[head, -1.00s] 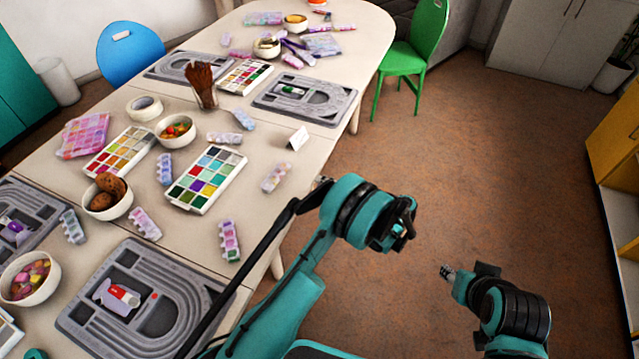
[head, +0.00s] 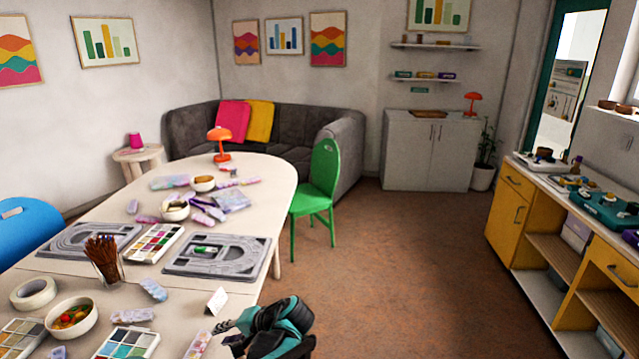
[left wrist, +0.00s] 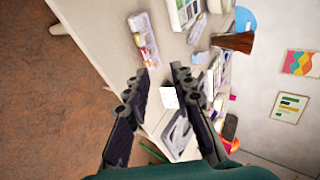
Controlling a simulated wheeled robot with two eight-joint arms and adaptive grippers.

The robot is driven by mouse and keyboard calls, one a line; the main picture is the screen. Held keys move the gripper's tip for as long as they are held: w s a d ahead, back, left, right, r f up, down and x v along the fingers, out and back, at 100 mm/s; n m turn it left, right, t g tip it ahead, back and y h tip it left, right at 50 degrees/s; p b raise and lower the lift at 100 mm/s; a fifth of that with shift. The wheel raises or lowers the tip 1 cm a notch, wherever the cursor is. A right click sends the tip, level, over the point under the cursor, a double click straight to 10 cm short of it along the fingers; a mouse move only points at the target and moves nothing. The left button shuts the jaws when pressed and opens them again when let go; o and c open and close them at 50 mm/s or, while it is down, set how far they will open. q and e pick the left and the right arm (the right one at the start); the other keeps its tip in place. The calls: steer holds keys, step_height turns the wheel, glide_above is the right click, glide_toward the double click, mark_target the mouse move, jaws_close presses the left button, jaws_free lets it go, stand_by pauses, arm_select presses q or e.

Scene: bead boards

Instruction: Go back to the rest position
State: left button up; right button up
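My left gripper (head: 228,331) is at the bottom of the head view, by the right edge of the long table (head: 245,292). In the left wrist view its two fingers (left wrist: 160,76) stand apart with nothing held between them. A small white folded card (left wrist: 169,97) shows beyond the fingers and appears on the table in the head view (head: 217,301). A bead case (head: 198,345) lies near the gripper. My right gripper is outside both current views.
The table carries bead boards (head: 217,269), a paint set (head: 155,244), a brush cup (head: 105,265) and bowls. A green chair (head: 318,190) stands at its right side. A yellow cabinet (head: 510,215) is at the far right. Open brown floor (head: 390,270) lies between.

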arm_select(q)
steer(key=s+d+r+n+t+h, duration=0.1)
steer(key=s+d+h, duration=0.1)
steer(key=s, duration=0.5)
steer(key=s+d+r+n+t+h, duration=0.1)
steer(key=s+d+h, duration=0.1)
steer(key=s+h, duration=0.2)
steer(key=s+d+r+n+t+h, duration=0.1)
steer(key=s+h, duration=0.3)
steer(key=s, duration=0.6)
steer(key=shift+s+d+r, duration=0.25)
steer(key=shift+d, duration=0.15)
